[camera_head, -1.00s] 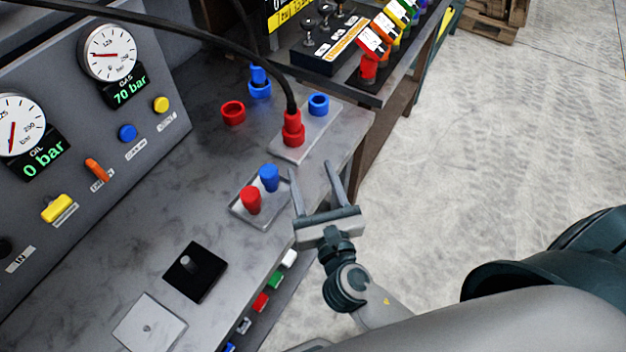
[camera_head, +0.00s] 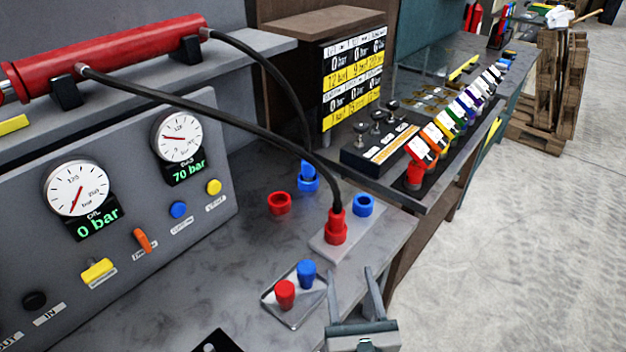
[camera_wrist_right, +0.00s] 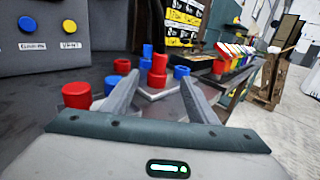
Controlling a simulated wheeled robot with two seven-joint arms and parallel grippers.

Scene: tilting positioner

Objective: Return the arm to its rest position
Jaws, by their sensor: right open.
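My right gripper (camera_head: 357,292) is at the bottom of the head view, by the front edge of the grey bench (camera_head: 240,262). Its two fingers are spread with nothing between them. It also shows in the right wrist view (camera_wrist_right: 155,95), open and empty. To its left in the head view, a tray (camera_head: 293,312) holds a red plug (camera_head: 285,294) and a blue plug (camera_head: 306,273), apart from the fingers. My left gripper does not show.
A red coupling with a black hose (camera_head: 336,226) stands on a plate behind the gripper. Blue (camera_head: 363,205) and red (camera_head: 279,203) rings are near it. A gauge panel (camera_head: 130,210) stands at left. Colored-tag row (camera_head: 455,125) is at back right.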

